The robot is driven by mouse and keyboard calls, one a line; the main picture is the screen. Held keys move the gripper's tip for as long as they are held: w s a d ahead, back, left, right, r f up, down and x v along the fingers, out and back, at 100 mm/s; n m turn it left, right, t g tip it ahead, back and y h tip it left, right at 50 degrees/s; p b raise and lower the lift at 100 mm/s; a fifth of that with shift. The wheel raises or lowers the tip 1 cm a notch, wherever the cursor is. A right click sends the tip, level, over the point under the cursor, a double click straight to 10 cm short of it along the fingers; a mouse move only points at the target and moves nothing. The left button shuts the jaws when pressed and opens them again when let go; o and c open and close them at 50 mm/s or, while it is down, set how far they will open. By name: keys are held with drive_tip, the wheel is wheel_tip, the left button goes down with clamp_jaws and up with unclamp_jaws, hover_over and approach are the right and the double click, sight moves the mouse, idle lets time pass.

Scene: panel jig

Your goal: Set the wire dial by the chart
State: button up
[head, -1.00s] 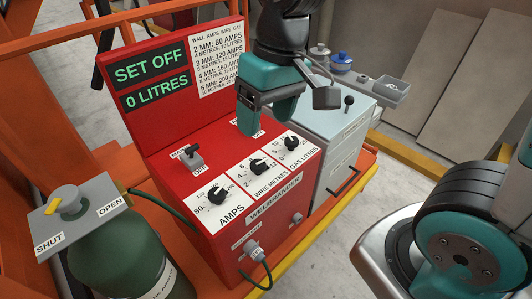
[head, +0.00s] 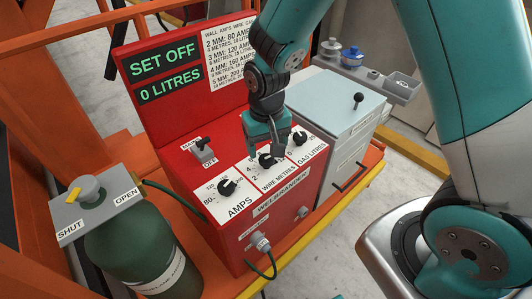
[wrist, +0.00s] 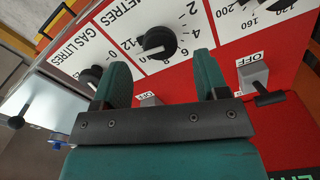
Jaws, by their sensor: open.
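The black wire metres dial (head: 265,160) sits on a white scale in the middle of the red welder's front slope. In the wrist view the wire dial (wrist: 160,42) shows between my fingertips, a little beyond them; I cannot read its pointer setting surely. My gripper (head: 272,151) is open just above the dial and partly covers it in the head view. Both fingers of my gripper (wrist: 160,66) show in the wrist view with nothing between them. The chart (head: 228,62) on the upright red panel lists wall, amps, wire and gas; my arm hides its right part.
The amps dial (head: 227,187) and gas litres dial (head: 299,138) flank the wire dial closely. A main switch (head: 203,146) is behind them. The display (head: 158,77) reads SET OFF, 0 LITRES. A green gas bottle (head: 145,250) stands left, a light-blue cabinet (head: 335,110) right.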

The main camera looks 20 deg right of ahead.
sight(267, 158)
drive_tip(key=shift+f, duration=1.95)
drive_tip(key=c, duration=0.9)
drive_tip(key=n, duration=0.3)
drive_tip(key=shift+n, duration=2.3)
